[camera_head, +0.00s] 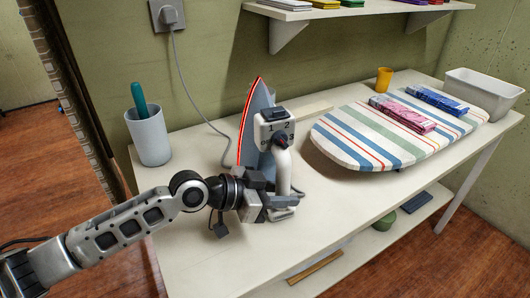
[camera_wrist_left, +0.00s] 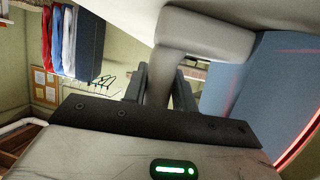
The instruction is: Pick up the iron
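The iron (camera_head: 283,160) stands upright on its heel on the white table, its blue-grey soleplate with a red glowing edge facing left and its dial side facing me. My left gripper (camera_head: 279,199) is at the lower part of its white handle. In the left wrist view the handle (camera_wrist_left: 203,38) comes down between the two dark fingers (camera_wrist_left: 162,88), which sit close against it on both sides with no clear gap. The fingertips are partly hidden by the handle. The heel looks to be resting on the table. My right gripper is not in view.
A white cup (camera_head: 149,136) with a teal-handled item stands left. A striped ironing board (camera_head: 375,135) with pink and blue packs lies right. A grey cord (camera_head: 184,85) runs from the wall outlet towards the iron. A shelf (camera_head: 350,12) hangs above. The table front is clear.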

